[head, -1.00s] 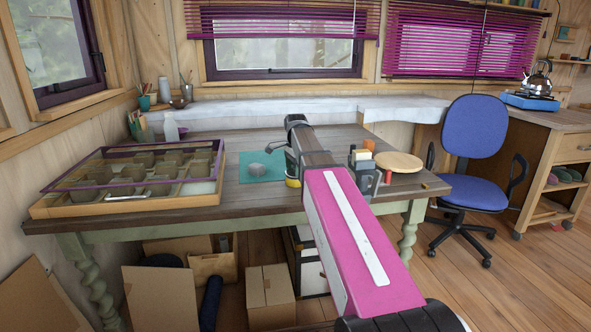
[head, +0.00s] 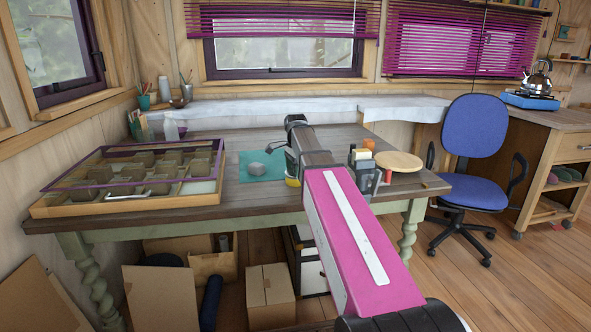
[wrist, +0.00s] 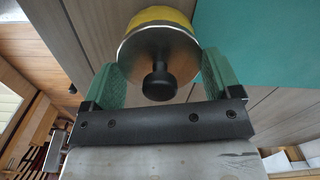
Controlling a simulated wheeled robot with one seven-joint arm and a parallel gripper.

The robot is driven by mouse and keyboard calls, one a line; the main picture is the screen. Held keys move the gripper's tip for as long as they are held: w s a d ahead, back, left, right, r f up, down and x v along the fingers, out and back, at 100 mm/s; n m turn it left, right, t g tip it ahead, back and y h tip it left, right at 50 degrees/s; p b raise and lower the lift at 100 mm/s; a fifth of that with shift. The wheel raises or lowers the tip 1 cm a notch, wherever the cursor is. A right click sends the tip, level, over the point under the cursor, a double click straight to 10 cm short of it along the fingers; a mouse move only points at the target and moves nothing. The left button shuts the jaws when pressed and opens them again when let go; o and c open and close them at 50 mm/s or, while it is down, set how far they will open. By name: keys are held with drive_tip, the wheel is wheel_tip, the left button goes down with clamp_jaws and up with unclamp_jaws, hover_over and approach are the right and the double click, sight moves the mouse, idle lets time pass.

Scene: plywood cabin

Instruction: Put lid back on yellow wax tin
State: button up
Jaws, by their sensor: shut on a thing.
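In the wrist view, my gripper (wrist: 164,66) has its two green fingers on either side of a round silver lid (wrist: 138,47) with a black knob (wrist: 159,84). It is shut on the lid at its rim. The yellow wax tin (wrist: 158,15) shows right behind the lid, lined up with it; whether the lid is fully seated cannot be told. In the head view, the tin (head: 292,182) stands at the front of the table, partly hidden by my arm, and the lid cannot be made out.
A glass-topped case (head: 130,180) fills the table's left. A round wooden board (head: 398,161) and small items, including a red one (head: 388,177), stand right of my arm.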

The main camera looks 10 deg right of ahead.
idle(0.3)
drive_tip(key=o, duration=0.7)
drive_tip(key=shift+o, duration=0.2)
drive_tip(key=shift+r, duration=3.5)
clamp_jaws()
drive_tip(key=shift+f, duration=1.8)
drive_tip(key=shift+r, duration=0.15)
drive_tip(key=shift+r, duration=3.4)
